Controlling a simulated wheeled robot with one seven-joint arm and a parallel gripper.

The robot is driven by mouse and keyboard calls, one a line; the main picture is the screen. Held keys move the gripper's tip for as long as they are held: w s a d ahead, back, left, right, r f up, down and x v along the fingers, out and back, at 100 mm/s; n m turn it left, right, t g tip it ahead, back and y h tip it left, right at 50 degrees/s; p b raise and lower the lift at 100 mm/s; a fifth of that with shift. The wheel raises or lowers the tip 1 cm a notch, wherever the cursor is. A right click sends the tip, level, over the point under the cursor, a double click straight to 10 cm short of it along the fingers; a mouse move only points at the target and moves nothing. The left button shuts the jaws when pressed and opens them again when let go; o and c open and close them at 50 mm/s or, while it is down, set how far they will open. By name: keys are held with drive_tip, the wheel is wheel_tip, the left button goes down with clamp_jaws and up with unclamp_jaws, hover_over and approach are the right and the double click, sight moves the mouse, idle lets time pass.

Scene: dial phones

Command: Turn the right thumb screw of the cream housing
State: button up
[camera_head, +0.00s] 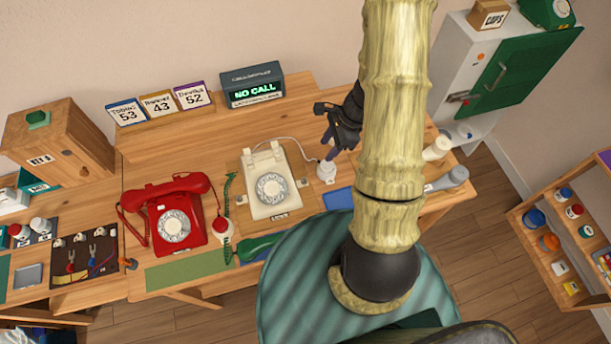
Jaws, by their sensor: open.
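The cream housing (262,205) is a cream phone with a round grey-white dial (272,189). It sits in the middle of the wooden table. Its right thumb screw is too small to make out in this view. My gripper (329,147) is dark and hangs down to the right of the cream housing, apart from it. It is open with nothing seen in it. Its tips are above or near a small white fitting (326,173) joined to a thin white cord.
A red phone (170,222) stands left of the cream one, with a green coiled cord (228,205) between them. A green handset (259,247) lies at the front edge. A display (253,88) reading NO CALL stands behind. Pale cylinders (437,149) stand at right.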

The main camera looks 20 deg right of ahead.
sight(304, 179)
drive_tip(key=shift+a+f, duration=0.1)
drive_tip(key=shift+f, duration=0.05)
drive_tip(key=b+x, duration=0.3)
drive_tip(key=x, duration=1.4)
drive_tip(key=shift+w+f, duration=0.1)
drive_tip(key=shift+c, duration=0.3)
clamp_jaws()
drive_tip(key=shift+f+b, duration=0.2)
drive_tip(key=shift+b, duration=0.75)
drive_tip(key=shift+m+b, duration=0.5)
drive_tip(key=shift+b, duration=0.5)
drive_tip(key=shift+r+t+b, duration=0.25)
drive_tip(key=shift+t+b, duration=0.05)
drive_tip(key=shift+b, duration=0.1)
